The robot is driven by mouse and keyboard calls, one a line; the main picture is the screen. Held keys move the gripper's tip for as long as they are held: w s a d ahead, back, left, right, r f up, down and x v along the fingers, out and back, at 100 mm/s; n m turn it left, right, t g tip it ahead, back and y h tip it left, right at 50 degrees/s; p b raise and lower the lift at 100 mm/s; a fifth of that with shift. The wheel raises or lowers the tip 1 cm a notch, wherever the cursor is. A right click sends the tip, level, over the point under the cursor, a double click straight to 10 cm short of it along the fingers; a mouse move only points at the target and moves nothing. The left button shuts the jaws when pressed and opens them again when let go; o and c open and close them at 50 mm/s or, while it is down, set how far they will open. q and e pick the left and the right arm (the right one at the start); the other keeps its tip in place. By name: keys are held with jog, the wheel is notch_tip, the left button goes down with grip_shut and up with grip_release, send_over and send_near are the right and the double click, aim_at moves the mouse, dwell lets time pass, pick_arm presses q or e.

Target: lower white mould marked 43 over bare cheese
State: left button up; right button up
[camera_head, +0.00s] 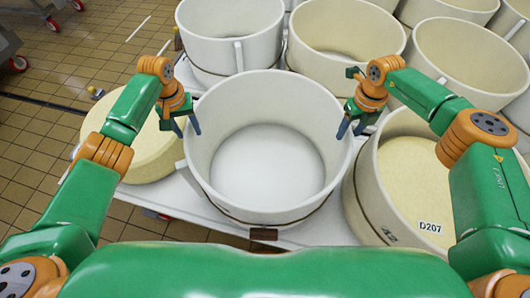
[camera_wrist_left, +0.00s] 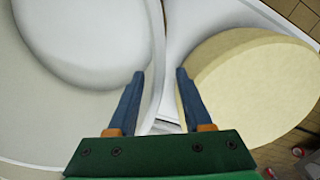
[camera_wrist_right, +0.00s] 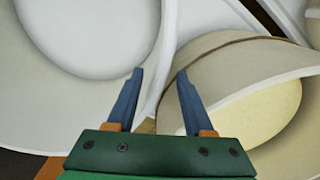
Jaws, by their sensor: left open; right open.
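A white round mould (camera_head: 228,185) stands upright on the white table, white all the way down inside; no number is readable on it. The bare cheese (camera_head: 150,165), a pale yellow wheel, lies just left of it and partly behind my left arm. It also shows in the left wrist view (camera_wrist_left: 250,85). My left gripper (camera_head: 187,126) is open at the mould's left rim, which passes between its fingers (camera_wrist_left: 160,73). My right gripper (camera_head: 351,130) is open at the right rim, which likewise runs between its fingers (camera_wrist_right: 159,73). I cannot tell whether the fingers touch the wall.
A mould marked 42 (camera_head: 372,205) with cheese labelled D207 stands close on the right. The white table (camera_head: 165,205) has little bare room in front. Tiled floor lies left.

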aim_at(194, 141)
pick_arm(q)
notch_tip(194, 141, down, 6)
jog(key=shift+f, duration=0.2)
pick_arm(e)
notch_tip(194, 141, down, 6)
jog(key=shift+f, duration=0.2)
pick_arm(q)
grip_shut()
pick_arm(e)
grip_shut()
pick_arm(q)
jog(key=shift+r, duration=0.1)
pick_arm(e)
jog(key=shift+w+d+r, duration=0.1)
dwell(0.6)
